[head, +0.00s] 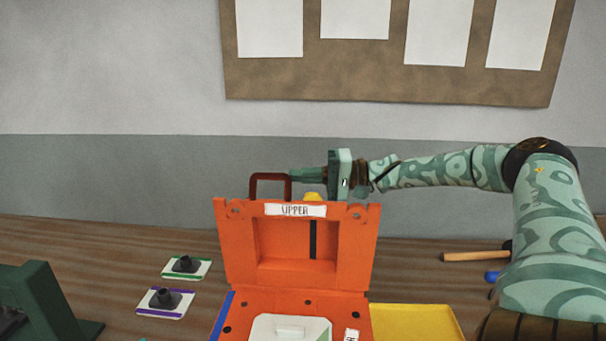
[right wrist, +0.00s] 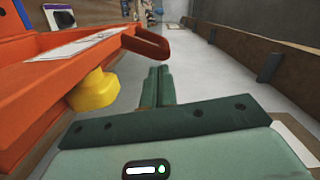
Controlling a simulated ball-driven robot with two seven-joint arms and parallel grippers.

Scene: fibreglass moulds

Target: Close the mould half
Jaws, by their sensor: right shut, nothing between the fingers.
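The orange upper mould half (head: 356,245), labelled "UPPER", stands raised and open at the back of the orange lower half (head: 240,310). A dark red handle (head: 270,177) sticks up from its top edge; the handle also shows in the right wrist view (right wrist: 150,46). A pale block (head: 290,328) lies in the lower half, cut off by the frame. My right gripper (head: 293,175) is shut and empty at the handle's right side. Its closed fingers (right wrist: 158,70) show just beside the handle in the right wrist view; I cannot tell if they touch. My left gripper is not in view.
A yellow knob (right wrist: 96,90) is on the upper half, close to my right gripper. A yellow tray (head: 415,318) and a wooden-handled tool (head: 475,256) are at right. Two cards (head: 201,272) with dark pieces lie left. A dark green fixture (head: 40,300) stands at far left.

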